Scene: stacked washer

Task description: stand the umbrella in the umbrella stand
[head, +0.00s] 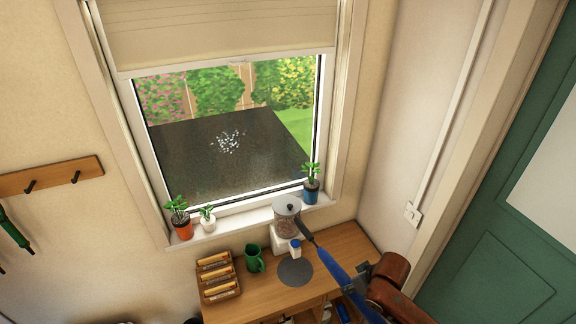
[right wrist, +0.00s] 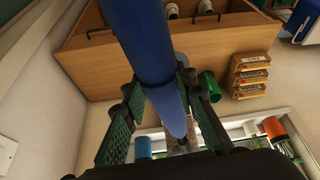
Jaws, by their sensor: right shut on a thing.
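The blue umbrella (head: 338,272) slants across the lower right of the head view, its dark, narrow end pointing up and left above the wooden bench. In the right wrist view the blue umbrella (right wrist: 140,38) runs between the two green-padded fingers of my right gripper (right wrist: 160,92), which is shut on it. In the head view this gripper (head: 360,280) is partly hidden beside my arm. My left gripper is not in view. I cannot make out an umbrella stand in either view.
The wooden bench (head: 335,248) holds a grinder (head: 286,222), a green mug (head: 254,258), a wooden rack (head: 218,279) and a grey round mat (head: 296,271). Potted plants stand on the window sill (head: 240,220). A green door (head: 490,255) is at right, a hook rail (head: 50,177) at left.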

